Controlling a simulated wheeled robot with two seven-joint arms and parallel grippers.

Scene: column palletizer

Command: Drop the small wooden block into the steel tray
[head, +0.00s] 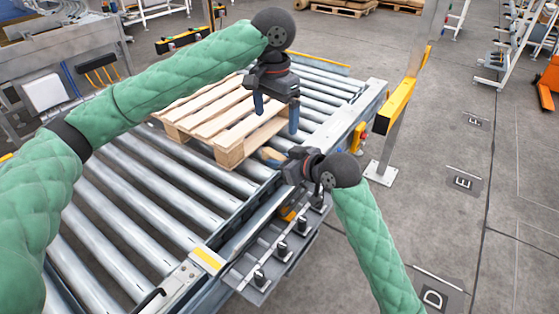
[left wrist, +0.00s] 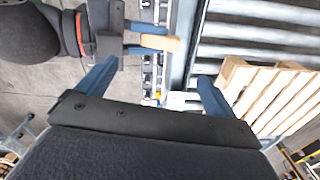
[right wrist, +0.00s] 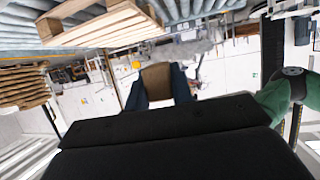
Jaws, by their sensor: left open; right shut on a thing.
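The small wooden block (head: 267,153) is held between the blue fingers of my right gripper (head: 273,158), above the conveyor's right side, near the pallet corner. The block shows tan in the left wrist view (left wrist: 173,44) and brown between the fingers in the right wrist view (right wrist: 157,77). My left gripper (head: 276,113) is open and empty, its fingers pointing down over the pallet's right edge in the head view. I cannot clearly make out a separate steel tray. A grey metal ledge (head: 247,282) with black knobs runs along the conveyor's near right side.
A wooden pallet (head: 222,112) lies on the roller conveyor (head: 120,240). A yellow guard post (head: 397,103) stands to the right of the conveyor. Open grey floor (head: 420,215) lies farther right. The near rollers are bare.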

